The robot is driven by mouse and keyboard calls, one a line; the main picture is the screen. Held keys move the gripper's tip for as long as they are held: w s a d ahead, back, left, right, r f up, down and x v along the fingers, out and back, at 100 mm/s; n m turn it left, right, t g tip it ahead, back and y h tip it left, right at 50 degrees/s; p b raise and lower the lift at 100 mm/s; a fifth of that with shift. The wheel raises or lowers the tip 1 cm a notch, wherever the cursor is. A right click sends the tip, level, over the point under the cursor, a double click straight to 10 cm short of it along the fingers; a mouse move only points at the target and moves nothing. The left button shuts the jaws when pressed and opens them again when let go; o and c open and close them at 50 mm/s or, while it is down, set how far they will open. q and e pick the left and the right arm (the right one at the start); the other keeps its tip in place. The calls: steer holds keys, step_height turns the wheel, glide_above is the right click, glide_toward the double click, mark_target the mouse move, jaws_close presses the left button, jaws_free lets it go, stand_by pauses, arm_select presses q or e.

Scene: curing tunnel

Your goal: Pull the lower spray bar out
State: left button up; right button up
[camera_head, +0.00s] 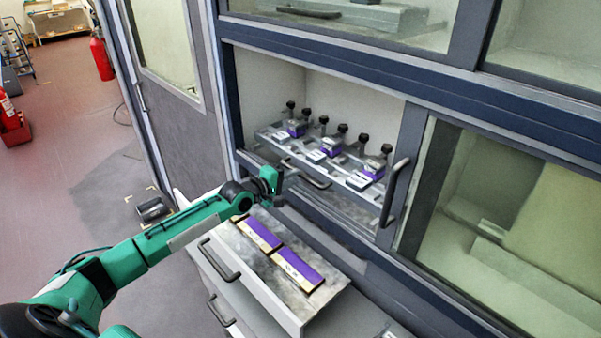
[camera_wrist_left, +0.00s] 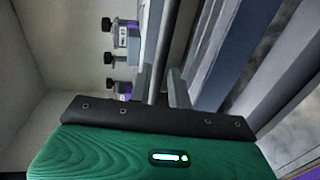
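The lower spray bar (camera_head: 335,172) is a grey rail inside the open bay of the cabinet. It carries several blocks with purple parts and black knobs, and a curved handle (camera_head: 306,174) sits at its front. My left gripper (camera_head: 277,187) is at the bay's front opening, just left of that handle. In the left wrist view my fingers (camera_wrist_left: 161,88) stand apart, with a long grey edge running away beyond them. The knobbed blocks (camera_wrist_left: 124,42) show left of the fingers. I cannot tell whether the fingers touch anything. My right gripper is not in view.
A dark upright handle (camera_head: 394,192) stands right of the bay. Open floor (camera_head: 60,130) lies at left.

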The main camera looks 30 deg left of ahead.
arm_select(q)
steer(key=shift+p+x, duration=0.3)
steer(key=shift+x, duration=1.6)
steer(key=shift+c, duration=0.2)
jaws_close()
